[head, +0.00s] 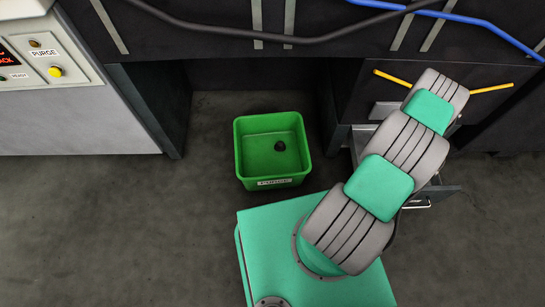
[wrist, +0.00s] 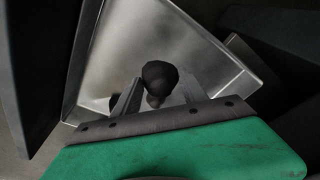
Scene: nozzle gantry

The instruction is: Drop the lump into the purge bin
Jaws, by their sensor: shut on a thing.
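In the wrist view, a dark, rounded lump (wrist: 160,75) sits between the two fingers of my gripper (wrist: 158,90), which is shut on it. The lump is over a bare metal tray (wrist: 145,40); I cannot tell whether it touches the metal. A second dark patch shows beside the left finger, either another lump or a shadow. In the head view, the green purge bin (head: 243,150) stands on the floor, left of my arm, with a label on its front. One small dark lump (head: 279,146) lies inside it. My gripper is hidden behind my arm there.
A pulled-out metal drawer (head: 418,202) shows beside and below my arm. A yellow bar (head: 492,88) shows on both sides of the arm. A control panel (head: 45,62) marked PURGE stands at the left. Dark cabinet walls flank the bin; the floor in front is clear.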

